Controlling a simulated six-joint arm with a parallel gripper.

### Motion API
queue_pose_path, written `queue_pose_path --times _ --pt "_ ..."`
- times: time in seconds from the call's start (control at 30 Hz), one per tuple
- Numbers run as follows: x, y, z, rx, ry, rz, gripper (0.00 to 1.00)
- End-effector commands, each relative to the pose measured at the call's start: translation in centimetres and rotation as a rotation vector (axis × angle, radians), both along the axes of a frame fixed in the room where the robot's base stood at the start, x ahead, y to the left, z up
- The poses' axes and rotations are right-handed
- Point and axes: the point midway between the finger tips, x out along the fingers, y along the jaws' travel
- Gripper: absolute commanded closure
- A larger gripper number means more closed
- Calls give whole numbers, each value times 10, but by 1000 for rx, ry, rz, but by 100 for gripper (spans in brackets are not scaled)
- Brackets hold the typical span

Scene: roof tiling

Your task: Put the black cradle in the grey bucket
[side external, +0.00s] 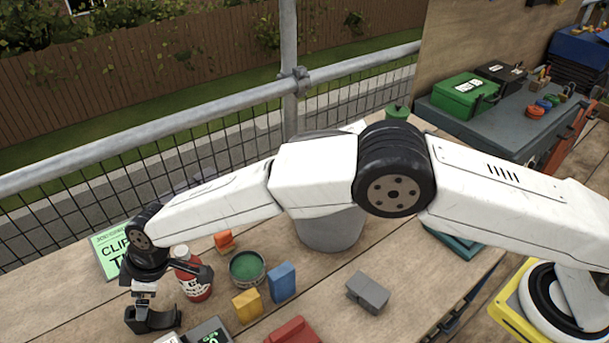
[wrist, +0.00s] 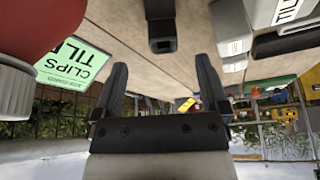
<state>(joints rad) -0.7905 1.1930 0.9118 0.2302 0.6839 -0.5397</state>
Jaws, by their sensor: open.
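The black cradle (side external: 152,319) is a small curved black piece on the wooden table at the lower left. In the wrist view the black cradle (wrist: 161,30) lies ahead, between the lines of my two fingers and beyond their tips. My gripper (side external: 166,280) is above and beside the cradle, with its fingers apart. In the wrist view my gripper (wrist: 161,78) is open and empty. The grey bucket (side external: 332,232) stands mid-table; my arm crosses in front of it and hides much of its upper part.
A red bottle (side external: 194,284) stands close to my gripper, behind one finger. A green sign (side external: 106,256) is behind the gripper.

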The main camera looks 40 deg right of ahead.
Motion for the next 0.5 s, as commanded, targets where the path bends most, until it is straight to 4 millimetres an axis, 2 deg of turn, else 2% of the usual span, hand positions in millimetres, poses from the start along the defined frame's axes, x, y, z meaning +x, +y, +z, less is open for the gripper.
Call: queue_pose_path --times 0.27,0.5 --pt "0 2 -4 0 0 0 6" --pt "1 9 -20 -1 2 0 6"
